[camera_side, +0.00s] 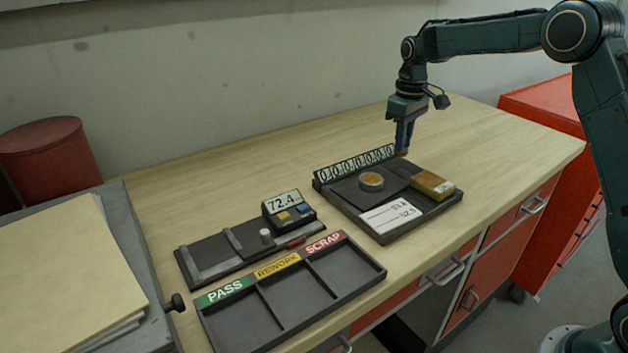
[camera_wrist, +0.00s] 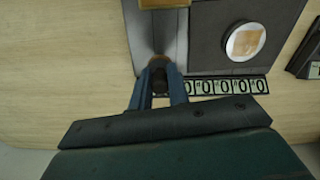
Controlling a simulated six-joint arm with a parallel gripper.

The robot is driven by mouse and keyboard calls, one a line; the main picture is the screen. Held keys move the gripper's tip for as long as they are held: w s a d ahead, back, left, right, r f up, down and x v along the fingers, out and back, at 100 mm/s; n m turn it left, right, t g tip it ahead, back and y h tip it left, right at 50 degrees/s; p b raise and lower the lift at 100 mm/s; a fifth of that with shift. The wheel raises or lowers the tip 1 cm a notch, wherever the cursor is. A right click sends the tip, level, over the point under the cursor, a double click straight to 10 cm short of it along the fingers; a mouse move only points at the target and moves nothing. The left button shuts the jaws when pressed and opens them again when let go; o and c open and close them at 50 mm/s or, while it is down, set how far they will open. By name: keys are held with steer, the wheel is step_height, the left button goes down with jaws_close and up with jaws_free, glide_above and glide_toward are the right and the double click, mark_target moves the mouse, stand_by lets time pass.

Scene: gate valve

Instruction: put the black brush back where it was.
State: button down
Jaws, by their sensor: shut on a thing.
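My gripper (camera_side: 403,137) points straight down at the back right corner of a dark tray (camera_side: 405,233). It is shut on a small dark brush with a brownish lower end (camera_side: 401,153). In the wrist view the brush shows as a black body (camera_wrist: 160,82) between the blue fingers, with a brown edge beyond it. The fingers hide most of the brush. Its lower end is at or just above the tray's back edge; I cannot tell whether it touches. A lighter grey strip of tray (camera_wrist: 151,33) runs away from the fingertips.
The tray holds a round brass-topped piece (camera_side: 371,181), a brass block (camera_side: 432,185) and a white card (camera_side: 391,215). A row of number plates (camera_side: 355,164) lines its back edge. A gauge with a display (camera_side: 287,207) and a sorting tray (camera_side: 300,290) stand left. Bench behind is clear.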

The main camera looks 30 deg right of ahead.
steer(key=shift+f, duration=1.8)
steer(key=shift+f, duration=0.15)
steer(key=c, duration=1.3)
jaws_free()
steer(key=shift+c, duration=0.2)
step_height(320, 180, up, 12)
steer(key=shift+r, duration=0.15)
